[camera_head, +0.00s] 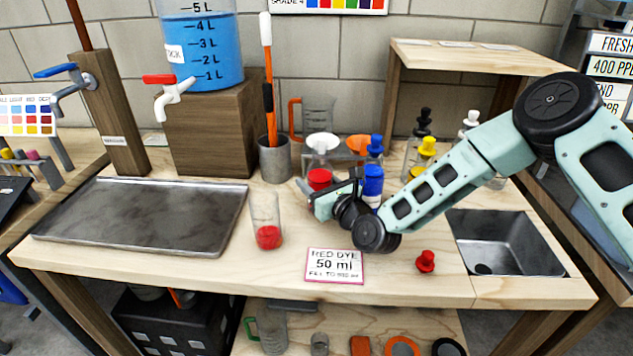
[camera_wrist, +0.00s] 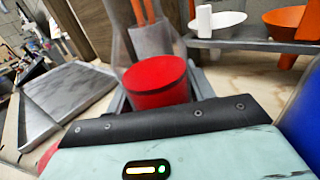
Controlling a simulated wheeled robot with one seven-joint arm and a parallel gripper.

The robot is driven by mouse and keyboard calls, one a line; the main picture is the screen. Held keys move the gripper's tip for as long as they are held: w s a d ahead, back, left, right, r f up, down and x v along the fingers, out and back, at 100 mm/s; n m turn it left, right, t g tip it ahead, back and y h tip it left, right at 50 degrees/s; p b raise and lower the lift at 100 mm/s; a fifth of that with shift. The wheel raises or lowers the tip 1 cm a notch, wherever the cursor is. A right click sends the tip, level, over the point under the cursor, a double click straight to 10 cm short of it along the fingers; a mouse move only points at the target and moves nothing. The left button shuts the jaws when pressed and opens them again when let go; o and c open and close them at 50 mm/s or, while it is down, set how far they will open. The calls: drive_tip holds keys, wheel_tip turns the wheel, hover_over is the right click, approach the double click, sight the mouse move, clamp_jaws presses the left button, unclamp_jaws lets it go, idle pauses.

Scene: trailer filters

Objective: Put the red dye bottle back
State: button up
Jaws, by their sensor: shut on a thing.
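The red dye bottle (camera_head: 319,179) is clear with red liquid in its lower part. It has no stopper in it as far as I can see. My gripper (camera_head: 322,196) is shut on it, in front of the funnels and left of the blue bottle. In the wrist view the bottle (camera_wrist: 160,85) stands between the fingers, its top cut off by the frame. Whether its base touches the table is hidden. A red stopper (camera_head: 426,262) lies apart on the table, near the front. A clear glass (camera_head: 267,226) with red liquid stands left of my gripper.
A blue bottle (camera_head: 373,183) stands close right of my gripper, with yellow (camera_head: 425,157) and black-topped bottles beyond. White (camera_head: 323,140) and orange (camera_head: 360,145) funnels sit behind. A grey tray (camera_head: 145,240), a red dye card (camera_head: 335,266) and a sink (camera_head: 505,243) surround the workspace.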

drive_tip(key=o, duration=1.2)
drive_tip(key=shift+f, duration=0.1)
drive_tip(key=shift+r+p, duration=0.3)
drive_tip(key=shift+p, duration=0.1)
drive_tip(key=v, duration=0.5)
drive_tip(key=b+v, duration=0.1)
drive_tip(key=v, duration=0.4)
drive_tip(key=shift+s+d+f, duration=0.2)
drive_tip(key=shift+s+d+b, duration=0.3)
drive_tip(key=shift+s+d, duration=0.1)
drive_tip(key=shift+s, duration=0.2)
drive_tip(key=shift+r, duration=0.1)
